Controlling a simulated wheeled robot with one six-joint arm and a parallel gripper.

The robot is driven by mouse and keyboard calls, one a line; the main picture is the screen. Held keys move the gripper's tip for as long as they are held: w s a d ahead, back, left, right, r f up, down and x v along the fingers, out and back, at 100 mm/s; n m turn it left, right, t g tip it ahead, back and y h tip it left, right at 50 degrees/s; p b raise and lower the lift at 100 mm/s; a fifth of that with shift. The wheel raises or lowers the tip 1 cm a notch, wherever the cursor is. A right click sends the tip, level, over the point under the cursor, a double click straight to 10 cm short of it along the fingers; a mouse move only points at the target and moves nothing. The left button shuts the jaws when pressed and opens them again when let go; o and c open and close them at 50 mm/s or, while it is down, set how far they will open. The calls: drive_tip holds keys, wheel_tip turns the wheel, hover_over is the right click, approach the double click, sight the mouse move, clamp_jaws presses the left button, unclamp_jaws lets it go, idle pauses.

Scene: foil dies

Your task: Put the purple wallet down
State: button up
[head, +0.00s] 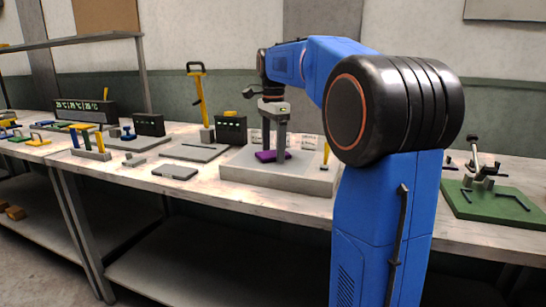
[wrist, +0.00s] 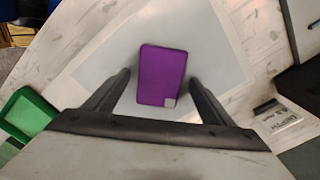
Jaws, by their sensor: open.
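The purple wallet (head: 264,156) lies flat on a low grey block (head: 240,172) on the bench in the head view. In the wrist view the wallet (wrist: 160,72) is upright in the picture, with a small pale square at its lower right corner. My gripper (wrist: 159,80) is open, with one dark finger on each side of the wallet. Gaps show between both fingers and the wallet's sides. In the head view my gripper (head: 272,148) points down at the wallet, and its fingers partly hide it.
A flat grey plate (head: 195,152) and a small grey slab (head: 175,172) lie left of the block. A dark display box (head: 231,130) stands behind. A yellow-tipped post (head: 325,157) stands near the block's right end. A green board (head: 490,203) with tools lies at right.

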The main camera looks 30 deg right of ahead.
drive_tip(key=c, duration=1.3)
